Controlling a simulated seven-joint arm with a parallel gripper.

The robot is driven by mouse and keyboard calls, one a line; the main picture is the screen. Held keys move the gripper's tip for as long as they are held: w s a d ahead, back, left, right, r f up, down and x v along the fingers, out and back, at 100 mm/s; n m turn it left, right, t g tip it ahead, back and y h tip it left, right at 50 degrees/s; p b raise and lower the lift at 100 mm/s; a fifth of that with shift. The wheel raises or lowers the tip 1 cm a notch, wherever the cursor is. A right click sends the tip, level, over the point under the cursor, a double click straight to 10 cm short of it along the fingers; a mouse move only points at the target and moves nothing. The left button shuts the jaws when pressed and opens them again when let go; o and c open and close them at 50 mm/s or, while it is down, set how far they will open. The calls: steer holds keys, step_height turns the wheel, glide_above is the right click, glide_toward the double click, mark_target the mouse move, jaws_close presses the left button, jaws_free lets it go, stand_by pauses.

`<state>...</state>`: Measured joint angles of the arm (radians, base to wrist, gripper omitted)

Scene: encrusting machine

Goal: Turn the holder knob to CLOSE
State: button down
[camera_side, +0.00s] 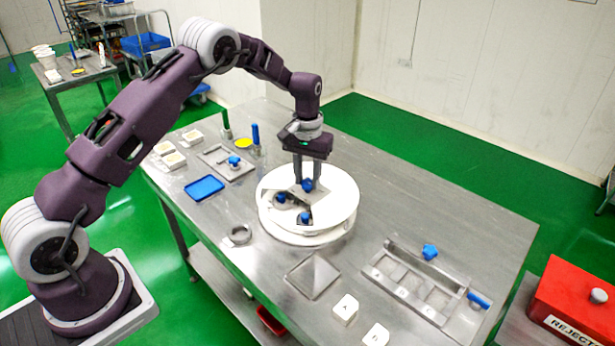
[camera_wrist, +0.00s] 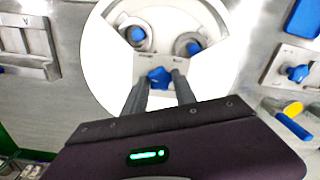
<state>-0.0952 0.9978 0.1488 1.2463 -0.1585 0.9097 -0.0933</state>
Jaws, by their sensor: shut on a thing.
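A blue lobed knob (camera_side: 307,186) sits on a metal plate on a white round disc (camera_side: 338,222). In the wrist view the same knob (camera_wrist: 158,76) shows between the two dark fingers, on a plate with small holes. My gripper (camera_side: 307,181) points straight down over the back part of the disc and is shut on this knob. It also shows in the wrist view (camera_wrist: 160,79). The fingers hide the knob's sides. I cannot read any OPEN or CLOSE mark, so the knob's setting cannot be told.
Two more blue knobs (camera_side: 281,198) (camera_side: 305,217) stand close by on the disc. The table's back right is clear.

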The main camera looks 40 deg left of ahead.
steer(key=shift+w+r+n, duration=0.1)
steer(key=shift+r+n, duration=0.05)
steer(key=shift+n, duration=13.95)
steer(key=c, duration=1)
jaws_free()
